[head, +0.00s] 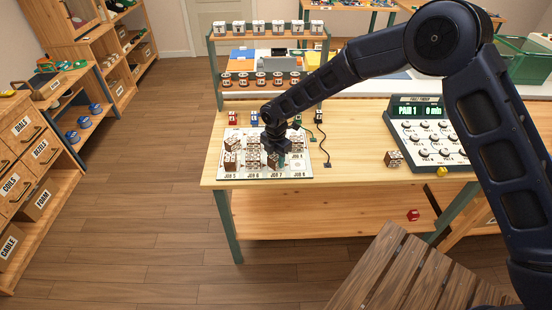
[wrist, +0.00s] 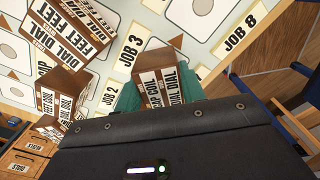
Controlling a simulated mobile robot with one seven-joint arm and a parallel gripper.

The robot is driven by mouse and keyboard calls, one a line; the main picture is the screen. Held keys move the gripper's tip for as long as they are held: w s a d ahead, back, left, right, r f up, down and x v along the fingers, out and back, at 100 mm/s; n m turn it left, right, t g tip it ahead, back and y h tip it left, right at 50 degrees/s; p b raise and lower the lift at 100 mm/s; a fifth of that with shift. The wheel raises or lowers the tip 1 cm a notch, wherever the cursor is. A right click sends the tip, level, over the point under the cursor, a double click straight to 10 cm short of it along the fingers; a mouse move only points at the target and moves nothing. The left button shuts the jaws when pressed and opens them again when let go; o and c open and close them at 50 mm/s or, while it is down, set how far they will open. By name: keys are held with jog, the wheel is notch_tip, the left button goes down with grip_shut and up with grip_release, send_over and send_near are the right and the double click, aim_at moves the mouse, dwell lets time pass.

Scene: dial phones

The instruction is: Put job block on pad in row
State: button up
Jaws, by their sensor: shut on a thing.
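My gripper (head: 273,150) is over the white job mat (head: 263,175) on the wooden bench. In the wrist view its teal fingers (wrist: 160,90) are shut on a brown job block (wrist: 150,92) with white labels reading "coil" and "dial". I cannot tell whether this block touches the mat. Other job blocks (head: 230,160) stand on the mat's left and middle pads. The front right pad, marked JOB 8 (head: 299,165), looks empty in the head view. The wrist view shows JOB 2, JOB 3 and JOB 8 labels, and a block marked "dial feet" (wrist: 70,35).
A lone block (head: 393,158) lies on the bench near the test set with keys and a green display (head: 430,130). A two-level rack (head: 268,80) stands behind the mat. Cords (head: 322,145) lie right of it. A slatted wooden surface (head: 400,270) is in front.

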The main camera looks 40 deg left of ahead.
aim_at(276, 156)
jog(key=shift+f, duration=0.1)
jog(key=o, duration=1)
notch_tip(276, 156, up, 12)
jog(key=shift+r, duration=0.15)
